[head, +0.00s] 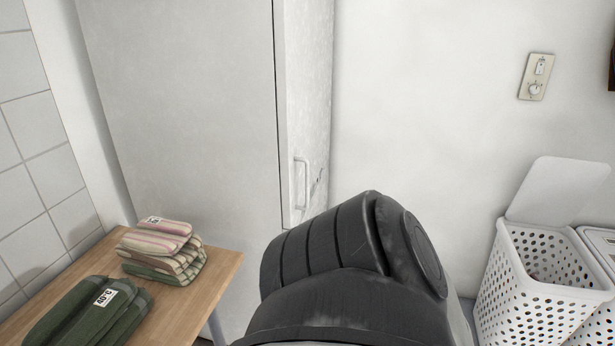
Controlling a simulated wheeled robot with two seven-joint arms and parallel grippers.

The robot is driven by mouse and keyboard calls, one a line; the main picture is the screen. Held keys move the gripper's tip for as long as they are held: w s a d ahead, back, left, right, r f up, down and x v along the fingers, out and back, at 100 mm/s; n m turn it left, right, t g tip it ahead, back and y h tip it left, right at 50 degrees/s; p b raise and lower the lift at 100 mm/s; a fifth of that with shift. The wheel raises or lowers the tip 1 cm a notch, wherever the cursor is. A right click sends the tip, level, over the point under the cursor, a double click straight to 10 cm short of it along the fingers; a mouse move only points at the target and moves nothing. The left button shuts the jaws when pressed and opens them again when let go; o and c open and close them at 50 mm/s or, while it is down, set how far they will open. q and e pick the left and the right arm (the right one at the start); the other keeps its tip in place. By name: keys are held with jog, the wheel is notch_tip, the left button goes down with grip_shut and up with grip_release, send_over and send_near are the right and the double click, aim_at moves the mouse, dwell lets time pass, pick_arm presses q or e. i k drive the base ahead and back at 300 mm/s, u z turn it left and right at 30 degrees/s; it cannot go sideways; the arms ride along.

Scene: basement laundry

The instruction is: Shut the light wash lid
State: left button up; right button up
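A white perforated laundry basket (530,285) stands at the right of the head view. Its white lid (558,190) is open and leans up and back near the wall. My dark arm link fills the lower middle. Neither gripper is in view.
A wooden table (190,315) at the lower left bears folded striped cloths (162,250) and dark green cloths (90,312) tagged 40°C. A tall pale cabinet (190,130) with a handle (301,183) stands behind. A wall switch plate (537,77) is at the upper right.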

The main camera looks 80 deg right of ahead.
aim_at(555, 190)
jog(key=z, duration=0.3)
jog(key=k, duration=0.15)
jog(key=z, duration=4.05)
jog(key=i, duration=0.45)
jog(key=z, duration=0.65)
jog(key=i, duration=1.35)
jog(key=u, duration=0.15)
